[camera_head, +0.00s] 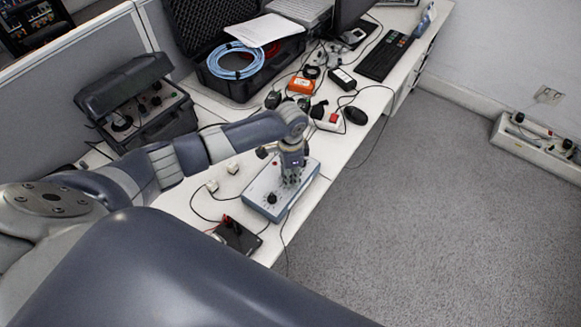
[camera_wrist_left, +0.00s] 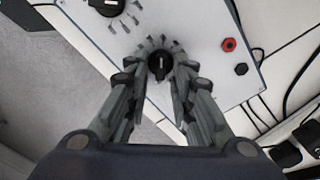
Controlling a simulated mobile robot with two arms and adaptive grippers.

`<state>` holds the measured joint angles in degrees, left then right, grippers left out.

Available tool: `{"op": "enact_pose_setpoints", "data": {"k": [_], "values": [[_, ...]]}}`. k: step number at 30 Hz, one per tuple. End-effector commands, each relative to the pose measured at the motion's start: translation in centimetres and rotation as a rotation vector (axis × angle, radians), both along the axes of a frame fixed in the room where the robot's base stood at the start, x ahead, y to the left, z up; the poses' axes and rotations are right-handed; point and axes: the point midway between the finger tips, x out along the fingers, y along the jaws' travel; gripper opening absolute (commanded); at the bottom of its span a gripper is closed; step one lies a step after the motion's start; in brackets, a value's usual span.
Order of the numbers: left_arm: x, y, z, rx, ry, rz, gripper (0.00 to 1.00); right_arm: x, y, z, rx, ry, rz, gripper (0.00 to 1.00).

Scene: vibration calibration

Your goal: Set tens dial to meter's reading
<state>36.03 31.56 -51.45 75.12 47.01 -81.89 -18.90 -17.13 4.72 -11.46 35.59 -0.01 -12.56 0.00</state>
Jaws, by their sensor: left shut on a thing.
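The calibration box (camera_head: 258,189) is a grey-white panel box on the white desk, with a black dial (camera_head: 272,198) near its front left. My left gripper (camera_head: 291,180) points down over the middle of the box. In the left wrist view, my left gripper (camera_wrist_left: 160,72) has its fingers around a black knob (camera_wrist_left: 159,63) with a white pointer line and tick marks around it. The other dial (camera_wrist_left: 103,5) is at the top edge, clear of the fingers. A red terminal (camera_wrist_left: 228,45) and a black terminal (camera_wrist_left: 241,69) are on the right. My right gripper does not show.
A small dark meter-like device (camera_head: 238,236) with leads lies in front of the box. Cables, an orange box (camera_head: 301,85) and a black mouse (camera_head: 355,115) lie farther along the desk. An open black case (camera_head: 232,88) with blue cable is behind. A black instrument case (camera_head: 140,105) stands left.

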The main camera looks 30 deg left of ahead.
Motion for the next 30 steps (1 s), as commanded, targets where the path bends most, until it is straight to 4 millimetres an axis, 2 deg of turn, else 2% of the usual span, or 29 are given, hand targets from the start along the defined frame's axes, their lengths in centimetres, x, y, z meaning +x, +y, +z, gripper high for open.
{"op": "enact_pose_setpoints", "data": {"k": [1, 3, 12, 21, 30], "values": [[0.0, -0.2, 0.5, -0.003, 0.001, 0.045, 0.0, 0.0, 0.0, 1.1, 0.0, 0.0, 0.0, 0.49], [0.1, -0.1, 0.5, -0.003, 0.001, 0.107, 0.0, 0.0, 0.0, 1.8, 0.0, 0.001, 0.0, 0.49], [0.3, 0.1, 0.3, -0.003, 0.0, 0.327, 0.0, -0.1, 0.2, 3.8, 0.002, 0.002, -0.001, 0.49], [0.4, 0.2, 0.2, -0.003, -0.003, 0.445, 0.0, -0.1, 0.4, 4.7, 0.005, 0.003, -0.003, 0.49], [0.5, 0.3, 0.1, -0.004, -0.005, 0.471, 0.0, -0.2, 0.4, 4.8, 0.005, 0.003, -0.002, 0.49]]}}
